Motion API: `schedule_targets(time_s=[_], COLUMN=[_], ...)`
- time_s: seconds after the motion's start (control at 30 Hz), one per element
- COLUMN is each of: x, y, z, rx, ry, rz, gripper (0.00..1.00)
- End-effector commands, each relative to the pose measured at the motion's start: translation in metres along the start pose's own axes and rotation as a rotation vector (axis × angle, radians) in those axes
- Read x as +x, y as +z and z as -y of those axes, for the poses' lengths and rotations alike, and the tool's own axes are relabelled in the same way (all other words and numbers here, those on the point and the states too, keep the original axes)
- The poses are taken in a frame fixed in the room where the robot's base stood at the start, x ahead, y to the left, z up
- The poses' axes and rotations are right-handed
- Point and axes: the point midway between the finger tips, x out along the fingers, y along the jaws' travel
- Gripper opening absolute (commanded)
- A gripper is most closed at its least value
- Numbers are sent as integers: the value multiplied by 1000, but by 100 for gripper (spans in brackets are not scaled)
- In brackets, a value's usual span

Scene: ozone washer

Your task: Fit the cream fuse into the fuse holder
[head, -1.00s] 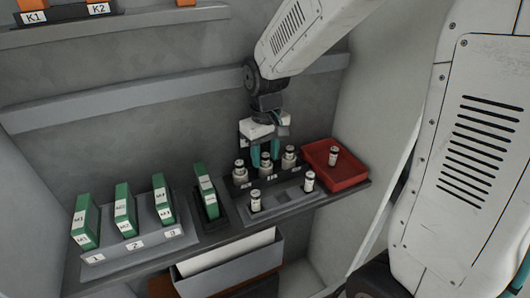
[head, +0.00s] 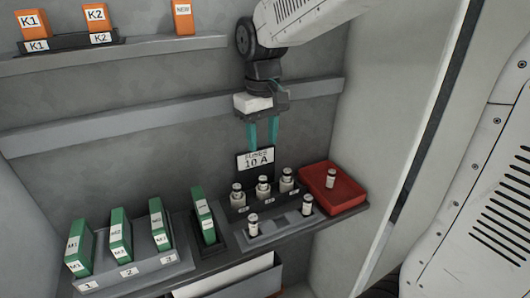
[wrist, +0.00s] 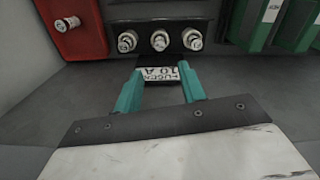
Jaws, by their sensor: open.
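The fuse holder (head: 241,210) is a black block on the shelf with three cream-white fuses standing side by side. Its middle fuse (head: 263,186) stands upright in line with its neighbours and also shows in the wrist view (wrist: 159,41). I cannot tell which is meant by the cream fuse, since all look alike. My gripper (head: 262,149) is open and empty, apart from and above the row, in front of the wall. In the wrist view its teal fingers (wrist: 160,73) frame the "FUSES 10 A" label (wrist: 162,72). The fuse bases are partly hidden in the holder.
A grey rack (head: 279,230) in front holds two fuses with empty slots between. A red tray (head: 346,196) at right holds one fuse (head: 331,178). Green modules (head: 121,234) stand at left, orange relays (head: 97,19) on the upper shelf. The right wall is close.

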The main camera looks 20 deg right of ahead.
Motion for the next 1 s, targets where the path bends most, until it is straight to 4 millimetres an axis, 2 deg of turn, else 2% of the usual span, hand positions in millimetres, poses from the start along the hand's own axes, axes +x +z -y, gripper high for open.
schedule_targets(time_s=[0.17, 0.27, 0.37, 0.5, 0.7, 0.83, 1.0], x=[-6, -10, -18, -25, -19, -10, -1], y=[3, 15, 41, 94, 165, 197, 219], z=[0, 0, 0, 2, 6, 10, 12], rx=[2, 12, 33, 76, 139, 171, 194], ry=[0, 1, 3, 7, 11, 13, 15], rz=[-1, -8, -23, -50, -85, -103, -113], gripper=[40, 40, 40, 40, 40, 40, 40])
